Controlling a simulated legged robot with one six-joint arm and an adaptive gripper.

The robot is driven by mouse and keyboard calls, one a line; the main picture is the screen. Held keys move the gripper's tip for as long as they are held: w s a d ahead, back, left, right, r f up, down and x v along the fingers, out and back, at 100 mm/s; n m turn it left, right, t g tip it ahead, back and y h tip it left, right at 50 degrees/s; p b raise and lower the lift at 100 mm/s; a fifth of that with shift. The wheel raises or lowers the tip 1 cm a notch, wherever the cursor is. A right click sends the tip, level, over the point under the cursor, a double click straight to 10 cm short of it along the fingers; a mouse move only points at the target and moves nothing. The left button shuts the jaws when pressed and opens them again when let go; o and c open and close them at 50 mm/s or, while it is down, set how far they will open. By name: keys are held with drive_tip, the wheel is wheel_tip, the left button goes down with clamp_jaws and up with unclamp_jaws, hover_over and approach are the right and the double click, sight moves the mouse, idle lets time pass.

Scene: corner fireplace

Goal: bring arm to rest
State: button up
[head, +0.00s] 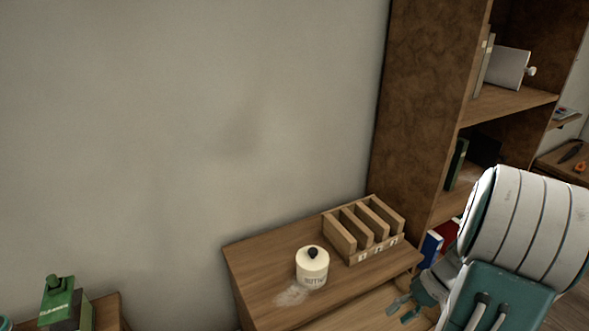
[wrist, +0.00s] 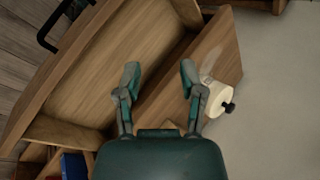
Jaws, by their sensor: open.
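My arm reaches in from the right side of the head view. My gripper (head: 405,305) is low in that view, beside the front right corner of the wooden cabinet (head: 262,262). In the wrist view my gripper (wrist: 159,70) has its two green-grey fingers spread apart with nothing between them. Beyond the fingers is an open wooden drawer (wrist: 110,65) with a dark handle (wrist: 62,22); the part of it that shows looks empty. My own arm hides part of the cabinet's right side in the head view.
A cream lidded jar (head: 312,270) stands on the cabinet top, with a pale patch beside it. A wooden slotted organizer (head: 365,228) is behind it. A tall bookshelf (head: 425,100) stands at the right. A green box (head: 58,302) is at lower left. The wall side is clear above.

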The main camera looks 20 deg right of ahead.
drive_tip(key=a+r+n+t+h, duration=0.2)
drive_tip(key=a+r+n+h, duration=0.1)
drive_tip(key=a+r, duration=0.6)
drive_tip(key=a+r+n+t+h, duration=0.2)
drive_tip(key=a+r+h, duration=0.2)
drive_tip(key=a+r, duration=0.6)
drive_tip(key=s+a, duration=0.1)
drive_tip(key=a, duration=0.3)
drive_tip(key=shift+a+n, duration=0.25)
drive_tip(key=shift+n, duration=0.15)
